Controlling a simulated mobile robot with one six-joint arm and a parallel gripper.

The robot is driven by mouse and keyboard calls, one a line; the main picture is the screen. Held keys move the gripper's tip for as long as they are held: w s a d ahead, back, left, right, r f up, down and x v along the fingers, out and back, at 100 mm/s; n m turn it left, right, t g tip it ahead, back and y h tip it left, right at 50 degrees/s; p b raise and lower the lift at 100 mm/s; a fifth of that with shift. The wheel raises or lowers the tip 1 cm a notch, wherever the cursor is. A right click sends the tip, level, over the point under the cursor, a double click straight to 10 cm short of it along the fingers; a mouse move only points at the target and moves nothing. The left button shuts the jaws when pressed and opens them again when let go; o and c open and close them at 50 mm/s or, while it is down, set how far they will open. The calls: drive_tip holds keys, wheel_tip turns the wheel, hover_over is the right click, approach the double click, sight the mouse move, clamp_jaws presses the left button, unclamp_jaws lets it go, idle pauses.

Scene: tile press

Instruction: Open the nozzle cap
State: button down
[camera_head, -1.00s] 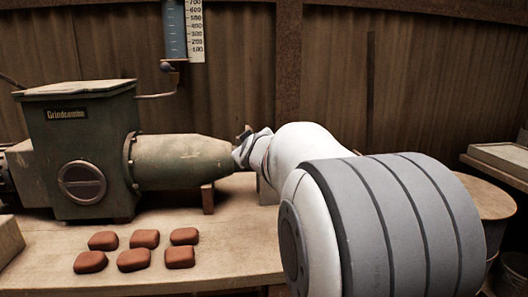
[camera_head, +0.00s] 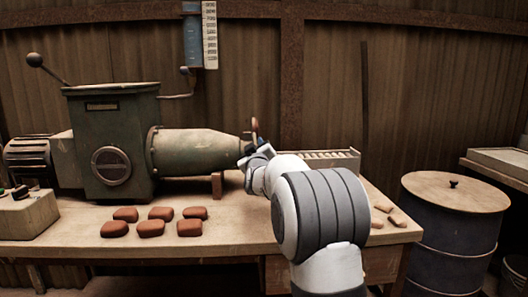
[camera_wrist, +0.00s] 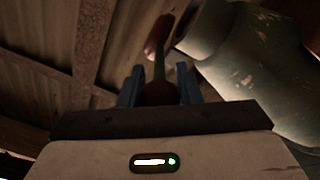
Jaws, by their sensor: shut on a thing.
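The green press barrel (camera_head: 195,151) tapers to its nozzle end on the right, beside my gripper (camera_head: 254,154). A narrow reddish-brown piece (camera_head: 254,128) stands up just above that end. In the wrist view the pale green nozzle body (camera_wrist: 245,65) fills the upper right. My gripper's blue fingers (camera_wrist: 160,87) are shut on a dark red-brown knob (camera_wrist: 158,93). A thin rod runs from the knob to another reddish end (camera_wrist: 158,40). The nozzle mouth is hidden, and I cannot tell how the cap sits on it.
Several red-brown clay pieces (camera_head: 151,228) lie on the workbench (camera_head: 240,230) before the press. A slatted rack (camera_head: 332,158) stands behind my arm, and small pale pieces (camera_head: 390,214) lie at the bench's right end. A lidded drum (camera_head: 452,235) stands to the right.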

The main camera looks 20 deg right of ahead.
drive_tip(key=shift+a+r, duration=0.1)
drive_tip(key=shift+r, duration=0.05)
drive_tip(key=c, duration=1.1)
unclamp_jaws()
drive_tip(key=shift+w, duration=0.1)
drive_tip(key=shift+f, duration=0.2)
drive_tip(key=shift+p+v, duration=0.75)
drive_tip(key=shift+v, duration=3.1)
